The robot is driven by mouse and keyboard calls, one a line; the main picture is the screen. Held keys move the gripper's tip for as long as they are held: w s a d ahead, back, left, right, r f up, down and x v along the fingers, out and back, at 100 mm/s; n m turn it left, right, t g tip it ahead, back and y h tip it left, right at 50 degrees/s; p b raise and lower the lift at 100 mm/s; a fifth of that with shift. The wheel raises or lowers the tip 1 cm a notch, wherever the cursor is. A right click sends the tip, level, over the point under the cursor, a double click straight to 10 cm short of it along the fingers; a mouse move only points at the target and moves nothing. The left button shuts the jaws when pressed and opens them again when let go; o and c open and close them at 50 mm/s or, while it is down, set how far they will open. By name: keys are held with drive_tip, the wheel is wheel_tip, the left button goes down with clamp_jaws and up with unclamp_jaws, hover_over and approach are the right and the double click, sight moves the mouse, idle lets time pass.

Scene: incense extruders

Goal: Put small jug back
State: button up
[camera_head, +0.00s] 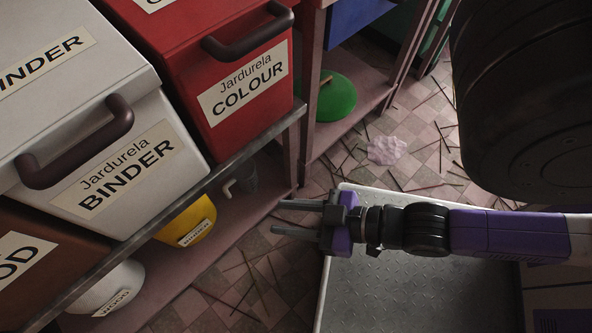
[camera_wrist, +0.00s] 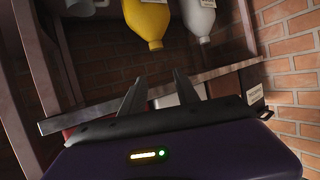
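A small grey jug-like vessel with a pale handle (camera_head: 245,180) stands on the lower shelf, partly hidden by the shelf edge above; it is probably the small jug. A grey-white piece at the top left of the wrist view (camera_wrist: 79,8) may be the same vessel. A yellow container (camera_head: 186,222) and a white container labelled WOOD (camera_head: 112,288) stand on the same shelf, also in the wrist view as yellow (camera_wrist: 147,22) and white (camera_wrist: 199,20). My gripper (camera_head: 277,216) is open and empty, right of the shelf. Its two fingers (camera_wrist: 160,76) are apart.
White BINDER bin (camera_head: 185,150), red COLOUR bin (camera_head: 180,60) and a brown bin (camera_head: 50,240) sit above the lower shelf (camera_head: 262,205). A green round object (camera_head: 335,97) is on another shelf. Sticks and a pale patch (camera_head: 387,150) lie on the tiled floor.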

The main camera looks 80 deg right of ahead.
wheel_tip(320, 180, up, 7)
drive_tip(key=s+t, duration=0.1)
drive_tip(key=shift+s+a+f+n, duration=0.2)
drive_tip(key=shift+s+n, duration=0.05)
drive_tip(key=shift+n, duration=0.05)
wheel_tip(320, 180, up, 31)
drive_tip(key=p, duration=3.1)
drive_tip(key=shift+r, duration=0.15)
